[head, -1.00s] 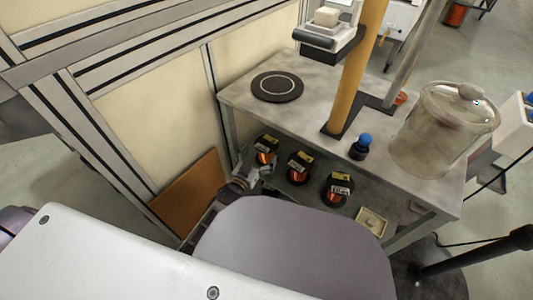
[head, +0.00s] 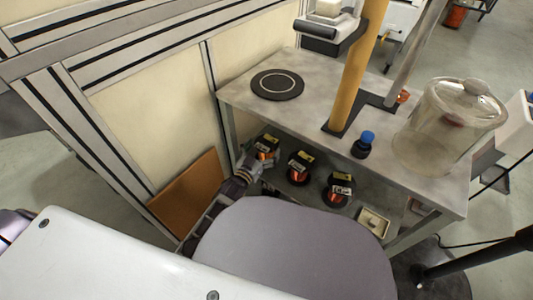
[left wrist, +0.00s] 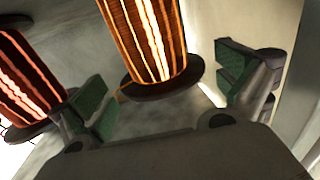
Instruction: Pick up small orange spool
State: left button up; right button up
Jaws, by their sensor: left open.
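Several dark-flanged spools with copper-orange windings and yellow labels stand on the lower shelf: a left one (head: 266,146), a middle one (head: 300,167) and a right one (head: 339,190). I cannot tell from size which is the small one. My left gripper (head: 257,166) is at the left spool, low at the shelf's left end. In the left wrist view, the open green-padded fingers (left wrist: 168,86) lie either side of an orange spool (left wrist: 148,40), with gaps showing on both sides. A redder spool (left wrist: 28,80) stands outside the left finger. My right gripper is not in view.
The tabletop (head: 310,98) above the shelf carries a black disc (head: 277,85), a wooden post (head: 357,75), a blue-capped bottle (head: 363,145) and a glass jar (head: 440,135). A small tray (head: 373,222) sits on the shelf's right. A brown panel (head: 188,194) leans at left.

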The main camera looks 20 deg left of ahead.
aim_at(267, 143)
pick_arm(q)
jog(key=shift+w+d+b, duration=0.15)
jog(key=shift+w+b, duration=0.2)
jog(key=shift+w, duration=0.35)
jog(key=shift+w+d+b, duration=0.1)
jog(key=shift+w+b, duration=0.2)
jog(key=shift+w, duration=0.4)
jog(key=c, duration=2.1)
grip_shut()
jog(key=shift+r, duration=0.25)
